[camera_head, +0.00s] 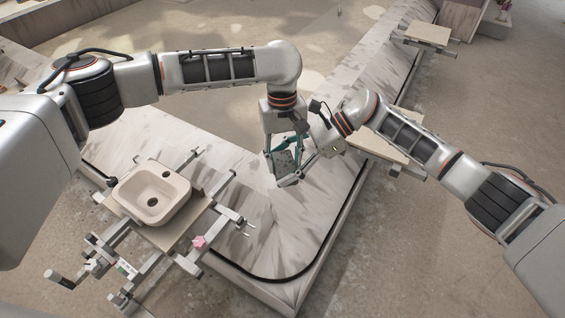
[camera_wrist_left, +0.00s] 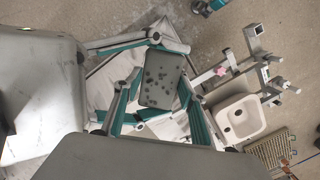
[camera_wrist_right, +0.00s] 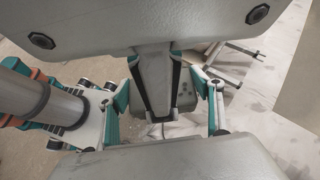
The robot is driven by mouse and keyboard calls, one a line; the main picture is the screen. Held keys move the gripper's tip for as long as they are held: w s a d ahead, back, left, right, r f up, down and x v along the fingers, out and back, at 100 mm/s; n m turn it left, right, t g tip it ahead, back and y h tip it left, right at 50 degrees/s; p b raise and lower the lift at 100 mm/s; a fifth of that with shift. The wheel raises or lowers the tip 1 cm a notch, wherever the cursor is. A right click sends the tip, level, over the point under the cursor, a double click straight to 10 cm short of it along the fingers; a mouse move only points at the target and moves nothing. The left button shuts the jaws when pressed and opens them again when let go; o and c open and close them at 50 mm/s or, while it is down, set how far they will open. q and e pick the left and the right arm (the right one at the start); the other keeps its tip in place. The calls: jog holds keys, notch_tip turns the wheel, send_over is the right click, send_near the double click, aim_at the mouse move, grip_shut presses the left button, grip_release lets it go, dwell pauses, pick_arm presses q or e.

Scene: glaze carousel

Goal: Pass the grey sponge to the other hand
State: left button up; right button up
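The grey sponge (camera_head: 284,161) is a flat block with dark spots, held above the carousel. My left gripper (camera_head: 281,154) points down and is shut on it; in the left wrist view the sponge (camera_wrist_left: 163,78) sits between its teal-sided fingers. My right gripper (camera_head: 300,168) comes in from the right. Its fingers are apart, one on either side of the sponge, and seem not to grip it. In the right wrist view a part of the sponge (camera_wrist_right: 186,87) shows between the open fingers, partly hidden by a finger of my left gripper.
A beige basin (camera_head: 152,193) stands on a board on a metal stand with arms and a pink knob (camera_head: 199,242) at the lower left. The pale carousel surface (camera_head: 285,232) below the grippers is bare. Other boards (camera_head: 428,34) stand along the carousel's far right side.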

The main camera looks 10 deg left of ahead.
pick_arm(q)
jog(key=o, duration=0.3)
jog(key=shift+o, duration=0.2)
jog(key=shift+r, duration=0.1)
